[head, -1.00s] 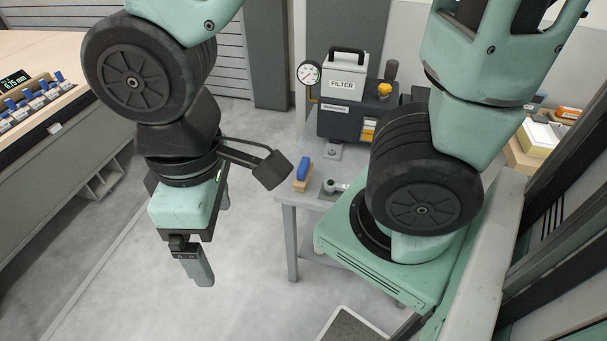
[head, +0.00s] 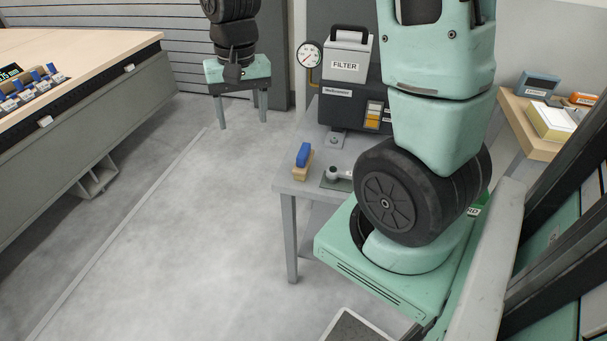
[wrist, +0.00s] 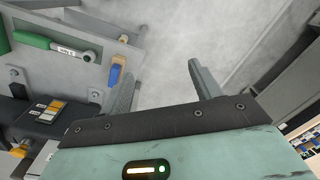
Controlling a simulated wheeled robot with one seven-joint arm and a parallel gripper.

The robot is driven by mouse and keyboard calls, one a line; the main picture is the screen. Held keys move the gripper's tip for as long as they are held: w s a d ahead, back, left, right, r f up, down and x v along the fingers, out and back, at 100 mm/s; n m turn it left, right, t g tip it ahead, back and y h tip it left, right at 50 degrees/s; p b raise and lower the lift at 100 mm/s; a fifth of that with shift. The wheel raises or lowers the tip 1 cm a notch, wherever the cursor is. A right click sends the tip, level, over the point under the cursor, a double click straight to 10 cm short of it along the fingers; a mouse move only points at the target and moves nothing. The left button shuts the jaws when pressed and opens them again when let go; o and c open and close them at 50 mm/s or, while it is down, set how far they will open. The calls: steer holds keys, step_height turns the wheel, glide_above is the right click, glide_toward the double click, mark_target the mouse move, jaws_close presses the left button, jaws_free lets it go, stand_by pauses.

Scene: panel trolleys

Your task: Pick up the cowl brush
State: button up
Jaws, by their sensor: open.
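The cowl brush (head: 303,156), as I take it, is a small piece with a blue part and a tan part. It rests at the left edge of the grey bench (head: 290,188). In the wrist view the brush (wrist: 116,74) lies just left of the left finger, outside the jaws. My gripper (head: 241,118) is open and empty, to the upper left of the brush in the head view and apart from it. The gripper's two fingers (wrist: 160,70) show in the wrist view with only floor between them.
A dark unit with a white FILTER box (head: 347,62) and a gauge (head: 310,55) stands at the bench's back. A metal fitting (head: 337,176) sits right of the brush. Floor left of the bench is clear.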

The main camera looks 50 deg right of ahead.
mark_target(304, 150)
steer(key=s+d+f+m+b, duration=0.1)
steer(key=d+f+m+b, duration=0.2)
steer(key=d, duration=0.6)
steer(key=s+d+f+m, duration=0.1)
steer(key=d+f+m, duration=0.25)
steer(key=d, duration=0.55)
steer(key=shift+m+h, duration=0.3)
steer(key=shift+m, duration=0.05)
steer(key=f, duration=1)
steer(key=shift+w+d+f+b, duration=0.15)
steer(key=shift+w+b, duration=0.1)
steer(key=shift+b, duration=0.15)
steer(key=shift+w+f, duration=0.15)
steer(key=shift+f, duration=3.1)
steer(key=c, duration=1.3)
step_height(304, 150, up, 10)
steer(key=shift+r, duration=0.1)
steer(key=o, duration=0.7)
steer(key=shift+c, duration=0.2)
steer(key=c, duration=0.3)
